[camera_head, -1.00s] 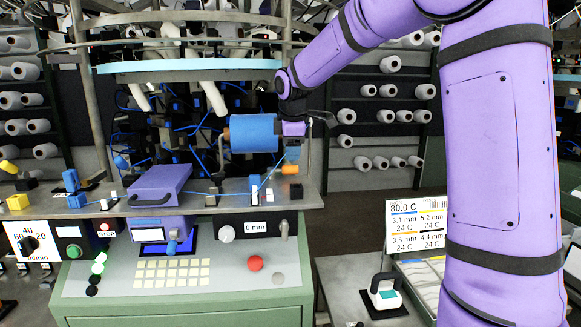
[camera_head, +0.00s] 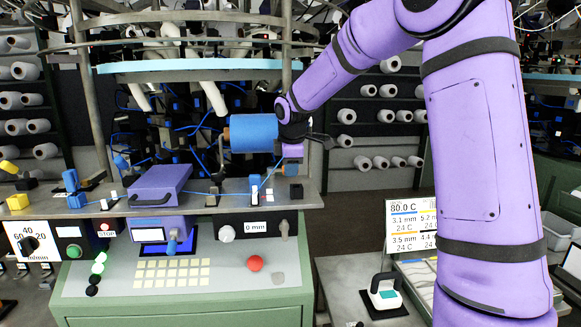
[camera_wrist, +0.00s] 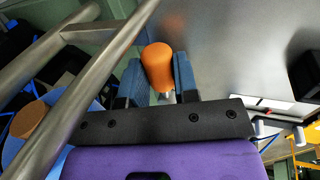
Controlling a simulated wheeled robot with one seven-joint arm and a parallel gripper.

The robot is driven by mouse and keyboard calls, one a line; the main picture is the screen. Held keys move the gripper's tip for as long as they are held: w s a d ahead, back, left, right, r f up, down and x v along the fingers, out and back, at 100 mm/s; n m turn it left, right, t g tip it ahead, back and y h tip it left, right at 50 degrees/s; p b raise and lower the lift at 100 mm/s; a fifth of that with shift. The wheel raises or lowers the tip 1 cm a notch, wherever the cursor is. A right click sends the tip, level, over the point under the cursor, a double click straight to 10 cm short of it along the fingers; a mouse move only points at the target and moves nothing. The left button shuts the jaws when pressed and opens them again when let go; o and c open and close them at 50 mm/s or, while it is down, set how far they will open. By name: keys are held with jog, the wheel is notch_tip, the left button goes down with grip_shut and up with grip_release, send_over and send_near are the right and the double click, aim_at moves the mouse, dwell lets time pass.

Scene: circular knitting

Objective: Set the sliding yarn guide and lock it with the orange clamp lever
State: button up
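The orange clamp lever (camera_wrist: 158,66) shows in the wrist view as a rounded knob with a short pale stem. My gripper (camera_wrist: 160,80) has its two blue-grey fingers on either side of this knob. The fingers look very close to it, but whether they press on it I cannot tell. In the head view, my gripper (camera_head: 291,165) is at the right end of the machine's shelf, just right of the blue cylinder (camera_head: 253,133), and the orange lever is hidden there. The sliding yarn guide cannot be clearly made out; a blue-and-white guide piece (camera_head: 255,185) stands on the shelf left of my gripper.
A display reading 0 mm (camera_head: 256,227) is on the panel front below the shelf (camera_head: 230,200). A purple box (camera_head: 160,183) stands on the shelf to the left. Metal bars (camera_wrist: 85,80) run close to my gripper's left in the wrist view. A black block (camera_head: 296,190) is below the gripper.

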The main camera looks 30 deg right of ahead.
aim_at(285, 183)
grip_shut()
jog(key=shift+s+a, duration=0.1)
jog(key=shift+s, duration=0.05)
jog(key=m, duration=0.2)
jog(key=s+a+m+h, duration=0.1)
jog(key=m, duration=0.1)
jog(key=m+g, duration=0.1)
jog(key=shift+s+a+m+h, duration=0.3)
jog(key=shift+s+a+m, duration=0.1)
jog(key=shift+s+a+m+g+h, duration=0.15)
jog(key=shift+a+m+g, duration=0.15)
jog(key=shift+m, duration=0.55)
jog(key=shift+s+a+m+g+h, duration=0.15)
jog(key=shift+a+m, duration=0.25)
jog(key=shift+m, duration=0.5)
jog(key=shift+s+a+m+g, duration=0.25)
jog(key=shift+a+m, duration=0.1)
jog(key=shift+m, duration=0.5)
jog(key=o, duration=0.9)
grip_release()
